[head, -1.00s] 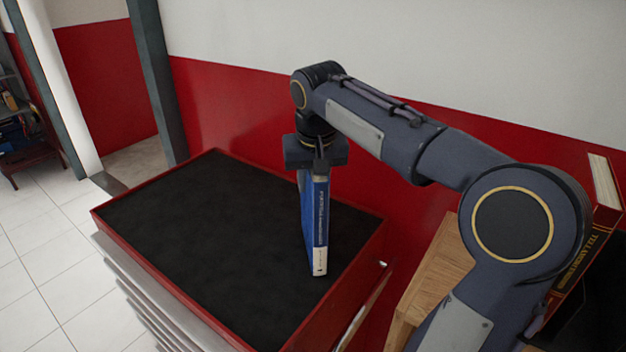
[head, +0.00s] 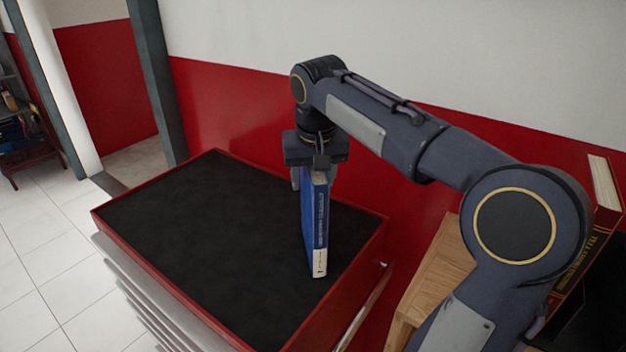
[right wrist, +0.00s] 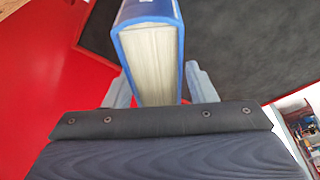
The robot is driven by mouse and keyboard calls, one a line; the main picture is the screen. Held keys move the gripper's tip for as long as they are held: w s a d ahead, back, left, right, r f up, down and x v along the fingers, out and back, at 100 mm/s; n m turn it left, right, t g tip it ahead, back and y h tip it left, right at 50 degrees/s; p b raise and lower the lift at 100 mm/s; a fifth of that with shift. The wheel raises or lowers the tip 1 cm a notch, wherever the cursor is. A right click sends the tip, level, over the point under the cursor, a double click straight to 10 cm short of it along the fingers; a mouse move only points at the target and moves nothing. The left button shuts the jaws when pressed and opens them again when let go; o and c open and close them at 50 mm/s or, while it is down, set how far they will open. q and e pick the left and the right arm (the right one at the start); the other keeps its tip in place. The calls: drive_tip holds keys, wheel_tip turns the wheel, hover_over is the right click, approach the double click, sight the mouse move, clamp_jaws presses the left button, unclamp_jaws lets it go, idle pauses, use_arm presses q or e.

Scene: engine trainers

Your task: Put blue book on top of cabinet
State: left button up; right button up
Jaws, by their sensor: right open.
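The blue book (head: 315,226) stands upright on the black top of the red cabinet (head: 240,255), near its right side. My right gripper (head: 314,175) is above the book, pointing down, with its fingers at the book's upper end. In the right wrist view the blue book (right wrist: 150,50) is between the two fingers of the right gripper (right wrist: 158,88). The fingers are open, with a gap showing beside the book. The black cabinet top (right wrist: 240,45) lies beyond it. My left gripper is in no view.
A wooden piece of furniture (head: 440,270) stands right of the cabinet, partly behind my arm. A dark red book (head: 590,245) stands at the far right. A red and white wall (head: 230,110) runs behind the cabinet. The left part of the cabinet top is clear.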

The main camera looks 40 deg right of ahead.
drive_tip(key=p+v, duration=0.1)
drive_tip(key=v, duration=1)
drive_tip(key=shift+p, duration=0.3)
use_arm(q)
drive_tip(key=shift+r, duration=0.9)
